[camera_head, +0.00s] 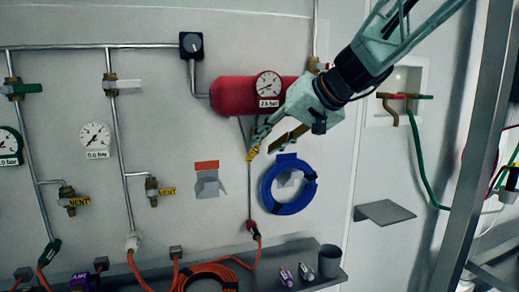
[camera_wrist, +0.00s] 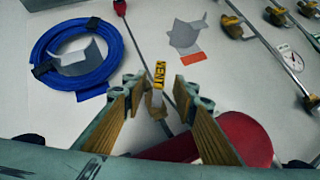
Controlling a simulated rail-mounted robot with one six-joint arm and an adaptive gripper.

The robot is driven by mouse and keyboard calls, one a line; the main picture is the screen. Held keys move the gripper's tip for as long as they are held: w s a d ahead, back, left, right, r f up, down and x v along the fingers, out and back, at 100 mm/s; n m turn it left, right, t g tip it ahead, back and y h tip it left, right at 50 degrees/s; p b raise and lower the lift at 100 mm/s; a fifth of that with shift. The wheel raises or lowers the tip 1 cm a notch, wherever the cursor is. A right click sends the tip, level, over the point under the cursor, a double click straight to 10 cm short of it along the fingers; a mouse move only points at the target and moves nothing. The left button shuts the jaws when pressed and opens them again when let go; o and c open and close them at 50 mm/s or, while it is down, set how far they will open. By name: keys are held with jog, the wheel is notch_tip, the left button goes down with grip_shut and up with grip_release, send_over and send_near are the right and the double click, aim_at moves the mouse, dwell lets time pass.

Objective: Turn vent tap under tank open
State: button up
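The red tank (camera_head: 232,96) is mounted on the wall, and its lower part shows in the wrist view (camera_wrist: 245,140). A gauge (camera_head: 268,85) reading about 2.5 bar is on its front. Under the tank is the vent tap (camera_wrist: 155,99), with a yellow VENT tag (camera_wrist: 160,73); the tag also shows in the head view (camera_head: 253,154). In the head view my gripper mostly hides the tap. My gripper (camera_head: 266,140) is open below the tank. In the wrist view its tan-padded fingers (camera_wrist: 160,92) stand on either side of the tap, with visible gaps. The tap's handle position is unclear.
A blue hose coil (camera_head: 288,184) hangs just right of and below my gripper. A grey bracket with a red label (camera_head: 206,178) is to the left. Other pipes with VENT taps (camera_head: 152,192) are farther left. A shelf (camera_head: 310,280) with a cup is below.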

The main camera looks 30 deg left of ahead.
jog(key=shift+v, duration=1.8)
